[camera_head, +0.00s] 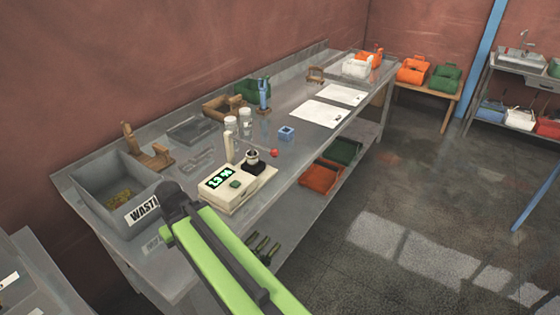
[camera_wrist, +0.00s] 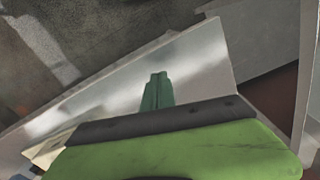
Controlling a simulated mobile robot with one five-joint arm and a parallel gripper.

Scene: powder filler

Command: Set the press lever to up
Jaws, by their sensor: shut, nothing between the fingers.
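A small blue upright device (camera_head: 264,94) stands at the back of the long metal bench and may be the press. Its lever is too small to make out, so I cannot tell its position. My green arm crosses the lower middle of the head view, in front of the bench. In the wrist view, what look like my gripper's dark green fingers (camera_wrist: 157,80) are together, with nothing between them. They show against a pale metal surface, and the press cannot be made out there.
The long bench (camera_head: 287,180) bears a scale (camera_head: 232,190) with a lit display, a grey waste bin (camera_head: 108,205), clear jars, a blue cube (camera_head: 286,133), a red ball (camera_head: 274,153) and white sheets (camera_head: 316,113). Open floor (camera_head: 400,230) lies to the right.

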